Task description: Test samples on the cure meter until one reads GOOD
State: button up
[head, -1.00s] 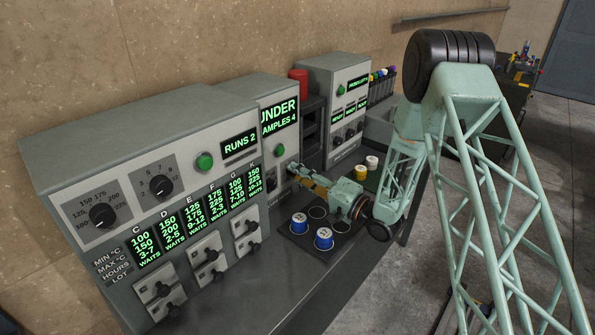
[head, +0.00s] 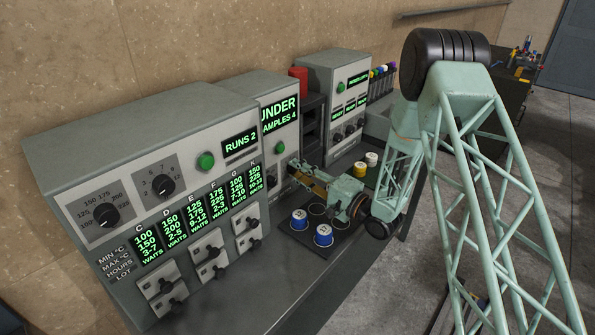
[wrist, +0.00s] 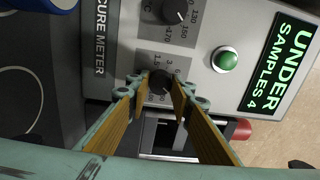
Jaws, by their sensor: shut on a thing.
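The cure meter (head: 278,90) stands against the wall in the head view, its display (head: 279,113) reading UNDER and SAMPLES 4. In the wrist view the display (wrist: 281,63) and a round green button (wrist: 226,60) show beside two dials. My gripper (wrist: 160,88) is shut on the lower black knob (wrist: 160,83), one fingertip on each side. The upper knob (wrist: 173,11) is free. Two blue sample tins with white tops, one nearer (head: 323,235) and one farther (head: 299,219), stand on a dark mat (head: 308,252) below my gripper.
A wide control cabinet (head: 125,135) reading RUNS 2 stands to the left. Another meter (head: 340,85) and a red cylinder (head: 299,78) stand to the right. White (head: 371,158) and yellow (head: 360,169) tins sit farther along the bench. The near bench is clear.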

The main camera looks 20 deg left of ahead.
jog(key=o, duration=0.9)
jog(key=shift+d, duration=0.1)
jog(key=shift+v, duration=5.95)
jog(key=shift+c, duration=0.3)
